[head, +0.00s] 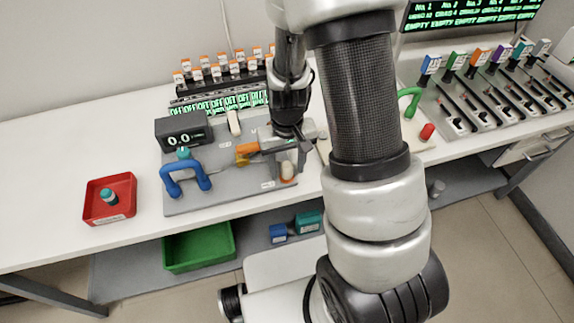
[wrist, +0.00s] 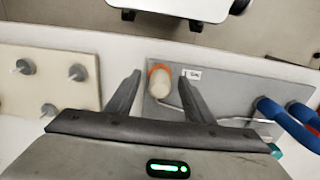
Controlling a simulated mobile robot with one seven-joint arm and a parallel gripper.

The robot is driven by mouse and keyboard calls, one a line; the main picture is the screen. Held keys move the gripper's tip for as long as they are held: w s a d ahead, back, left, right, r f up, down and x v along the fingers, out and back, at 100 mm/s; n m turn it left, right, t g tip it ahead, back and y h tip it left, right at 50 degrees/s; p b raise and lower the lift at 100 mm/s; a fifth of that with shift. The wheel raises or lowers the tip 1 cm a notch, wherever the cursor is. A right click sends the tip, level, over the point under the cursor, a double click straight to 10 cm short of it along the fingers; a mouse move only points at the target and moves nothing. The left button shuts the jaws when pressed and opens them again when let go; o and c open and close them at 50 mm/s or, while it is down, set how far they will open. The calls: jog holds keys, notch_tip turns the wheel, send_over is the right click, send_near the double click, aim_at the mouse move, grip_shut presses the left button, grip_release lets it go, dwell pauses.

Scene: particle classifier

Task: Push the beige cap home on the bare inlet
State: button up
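A beige cap (head: 287,170) stands at the right front of the grey plate (head: 220,202). In the wrist view the beige cap (wrist: 161,73) has an orange ring showing around it, next to a small white label. Whether it is fully seated on the inlet below cannot be told. My gripper (head: 284,156) is over this end of the plate, and its body hides part of the fittings there. In the wrist view my gripper (wrist: 160,77) is open, with one finger on each side of the cap and visible gaps between.
On the plate are a blue arched tube (head: 186,175), an orange part (head: 247,149) and a dark display box (head: 183,133). A red tray (head: 110,214) holding a teal-topped item stands left. A beige board with pegs (wrist: 50,80) lies beside the plate. The table's left is clear.

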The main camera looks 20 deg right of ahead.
notch_tip(320, 180, up, 18)
jog(key=p, duration=0.2)
jog(key=shift+f+p, duration=0.25)
jog(key=shift+p, duration=0.05)
dwell(0.6)
notch_tip(320, 180, up, 10)
jog(key=t+p, duration=0.2)
jog(key=p, duration=0.1)
send_over(287, 164)
jog(key=s, duration=0.3)
jog(key=s+r+t+p, duration=0.2)
jog(key=s+r+t, duration=0.1)
jog(key=s+r, duration=0.5)
notch_tip(287, 164, up, 3)
jog(key=shift+s+r+t+p, duration=0.1)
jog(key=shift+s+t+p, duration=0.2)
jog(key=shift+s+p, duration=0.1)
